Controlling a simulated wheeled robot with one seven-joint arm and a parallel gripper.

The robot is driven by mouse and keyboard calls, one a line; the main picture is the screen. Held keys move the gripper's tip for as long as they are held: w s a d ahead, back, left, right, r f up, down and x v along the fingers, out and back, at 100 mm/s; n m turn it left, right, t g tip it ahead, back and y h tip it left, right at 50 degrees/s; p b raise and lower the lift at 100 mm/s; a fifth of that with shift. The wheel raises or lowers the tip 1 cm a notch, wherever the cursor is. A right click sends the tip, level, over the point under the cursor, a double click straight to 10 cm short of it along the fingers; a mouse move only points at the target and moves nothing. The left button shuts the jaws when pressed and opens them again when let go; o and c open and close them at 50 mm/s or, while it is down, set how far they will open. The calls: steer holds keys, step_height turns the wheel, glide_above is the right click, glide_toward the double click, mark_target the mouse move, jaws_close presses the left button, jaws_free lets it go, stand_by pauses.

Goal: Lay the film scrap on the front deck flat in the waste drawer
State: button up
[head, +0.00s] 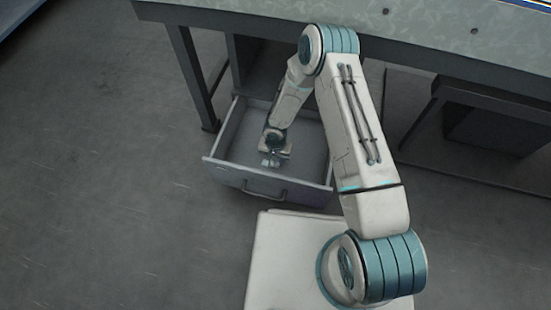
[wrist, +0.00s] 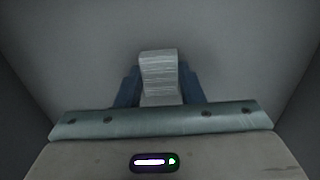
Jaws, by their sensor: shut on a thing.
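The waste drawer (head: 222,172) is pulled open under the bench in the head view. My gripper (head: 270,160) is over the inside of the drawer and points down into it. In the wrist view my gripper (wrist: 158,98) is shut on the film scrap (wrist: 158,72), a pale, streaked strip that sticks out past the fingers. The drawer floor (wrist: 225,60) lies behind the scrap in the wrist view. I cannot tell whether the scrap touches the floor. The scrap is too small to make out clearly in the head view.
The drawer's front panel with its handle (head: 264,193) faces my base. The bench top (head: 420,35) and its leg (head: 193,75) stand above and left of the drawer. A dark shelf unit (head: 490,110) is at the right. No other item shows inside the drawer.

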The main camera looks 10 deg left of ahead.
mark_target(276, 160)
steer(key=shift+f, duration=0.1)
steer(key=shift+f, duration=0.1)
steer(key=o, duration=0.9)
steer(key=shift+o, duration=0.2)
step_height(276, 160, up, 12)
steer(key=p, duration=0.5)
steer(key=shift+r, duration=0.25)
